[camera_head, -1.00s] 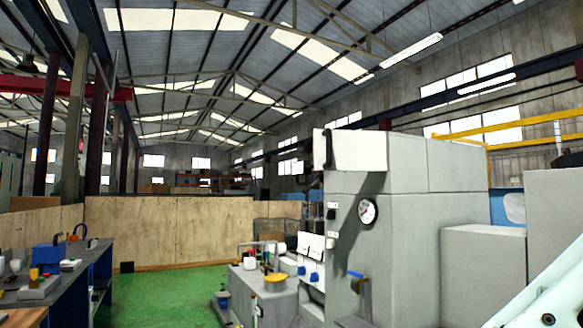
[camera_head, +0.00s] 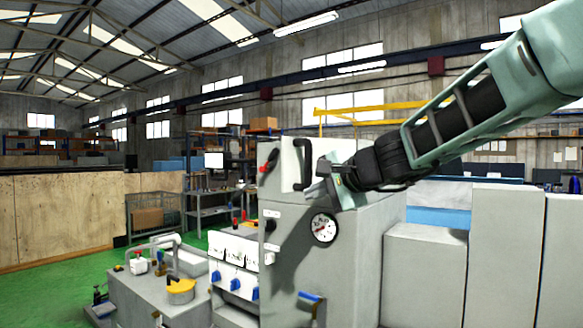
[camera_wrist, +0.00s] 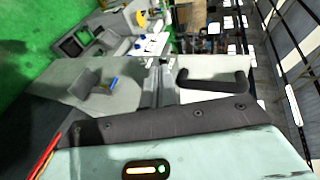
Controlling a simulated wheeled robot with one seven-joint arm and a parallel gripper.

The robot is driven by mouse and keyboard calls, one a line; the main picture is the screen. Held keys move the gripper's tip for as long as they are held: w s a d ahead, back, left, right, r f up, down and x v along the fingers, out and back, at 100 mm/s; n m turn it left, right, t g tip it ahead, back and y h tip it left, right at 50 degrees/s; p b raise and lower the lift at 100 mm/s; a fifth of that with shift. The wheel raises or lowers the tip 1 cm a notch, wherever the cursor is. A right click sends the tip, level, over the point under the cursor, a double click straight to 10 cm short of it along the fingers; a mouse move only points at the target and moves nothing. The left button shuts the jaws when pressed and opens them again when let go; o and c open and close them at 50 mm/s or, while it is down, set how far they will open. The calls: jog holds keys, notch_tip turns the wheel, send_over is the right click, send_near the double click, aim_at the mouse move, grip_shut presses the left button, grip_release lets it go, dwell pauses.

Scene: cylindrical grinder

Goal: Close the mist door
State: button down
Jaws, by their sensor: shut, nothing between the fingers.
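A pale door panel (camera_head: 287,166) with a black bar handle (camera_head: 302,164) is at the top of the grey machine cabinet (camera_head: 360,245). The panel stands on edge at the cabinet's upper left; how far it is swung open is hard to tell. My gripper (camera_head: 318,186) is beside the handle, to its right, in front of the panel. In the wrist view the shut fingers (camera_wrist: 152,88) point toward the panel, and the black handle (camera_wrist: 213,84) lies just right of them, apart from them. My gripper holds nothing. The arm hides part of the panel's right side.
A round gauge (camera_head: 323,228) and a blue-handled lever (camera_head: 311,298) are on the cabinet face below my gripper. White control boxes with blue knobs (camera_head: 236,284) stand to the left. Grey housings (camera_head: 425,275) are at the right.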

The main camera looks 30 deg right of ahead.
jog(key=d+r+m+h, duration=0.1)
jog(key=d+r+m, duration=0.1)
jog(key=d+r, duration=0.1)
jog(key=b, duration=0.5)
send_near(285, 187)
jog(key=shift+t, duration=0.4)
jog(key=x, duration=0.6)
jog(key=shift+w+a+f, duration=0.1)
jog(key=shift+f, duration=0.3)
jog(key=shift+w, duration=0.15)
